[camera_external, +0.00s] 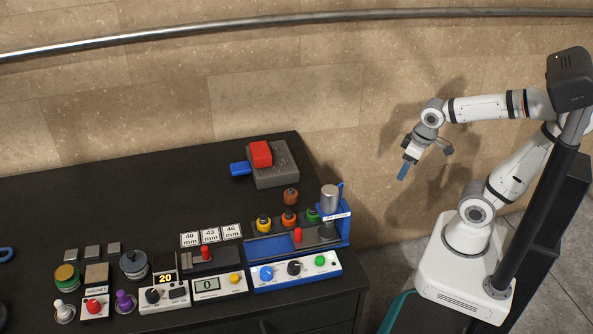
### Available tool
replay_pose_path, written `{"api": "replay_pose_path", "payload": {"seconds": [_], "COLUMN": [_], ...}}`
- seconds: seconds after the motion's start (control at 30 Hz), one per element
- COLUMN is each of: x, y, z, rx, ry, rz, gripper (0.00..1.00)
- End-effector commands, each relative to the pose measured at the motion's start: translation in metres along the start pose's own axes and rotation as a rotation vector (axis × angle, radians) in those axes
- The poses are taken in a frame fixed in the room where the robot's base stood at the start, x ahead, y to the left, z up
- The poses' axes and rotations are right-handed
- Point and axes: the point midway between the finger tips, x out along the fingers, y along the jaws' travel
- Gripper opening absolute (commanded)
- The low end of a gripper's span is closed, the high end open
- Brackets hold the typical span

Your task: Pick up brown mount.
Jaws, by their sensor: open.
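The brown mount (290,197) is a small reddish-brown cylinder-like piece. It stands upright on the black table, behind the blue press station. Below it in the picture is an orange mount (289,217), with a yellow mount (263,223) to the left and a green mount (313,215) to the right. My gripper (425,164) is open and empty, raised in the air to the right of the table and well apart from the brown mount. One of its fingers shows blue.
The blue press station (262,243) has a grey cylinder (330,198) standing at its right end, close to the brown mount. A grey block with a red part (261,154) lies behind. Several control boxes line the front edge. The table's (120,205) back left is clear.

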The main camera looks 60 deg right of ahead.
Motion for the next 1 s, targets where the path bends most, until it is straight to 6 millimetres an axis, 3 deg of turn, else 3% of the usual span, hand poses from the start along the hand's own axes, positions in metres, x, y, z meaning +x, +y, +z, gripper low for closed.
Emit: {"api": "replay_pose_path", "payload": {"seconds": [0.23,0.37,0.67,0.87,1.0], "x": [-0.001,-0.004,0.001,0.028,0.057], "y": [0.0,-0.005,-0.041,-0.079,-0.111], "z": [-0.002,-0.022,-0.131,-0.201,-0.241], "rx": [-0.001,-0.009,-0.053,-0.084,-0.105], "ry": [-0.001,-0.015,-0.092,-0.145,-0.183], "rz": [0.0,-0.005,-0.02,-0.025,-0.025], "gripper": [0.67,0.67,0.67,0.67,0.67]}}
